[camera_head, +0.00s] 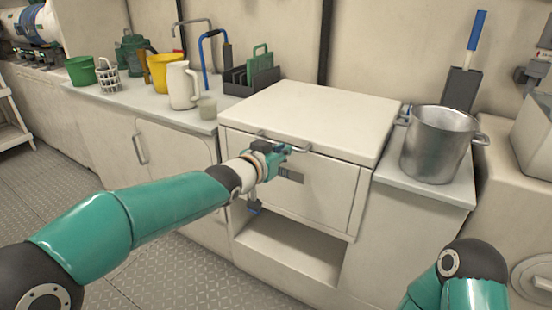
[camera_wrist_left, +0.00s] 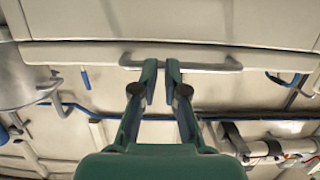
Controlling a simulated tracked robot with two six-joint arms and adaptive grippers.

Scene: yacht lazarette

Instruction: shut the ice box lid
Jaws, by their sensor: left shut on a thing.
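The ice box lid (camera_head: 315,118) is a thick off-white slab lying flat over the ice box (camera_head: 335,190) in the counter. From here I see no clear gap under it, but my wrist partly covers its front edge. A grey bar handle (camera_head: 300,150) runs along the lid's front edge and shows in the left wrist view (camera_wrist_left: 210,66). My left gripper (camera_head: 284,151) is at this handle, and in the left wrist view its fingers (camera_wrist_left: 161,68) are closed on the bar near its middle. My right gripper is out of view; only part of that arm shows at lower right.
A steel pot (camera_head: 437,150) stands on the counter just right of the lid. The lid's top is bare. An open recess (camera_head: 288,250) lies below the front.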

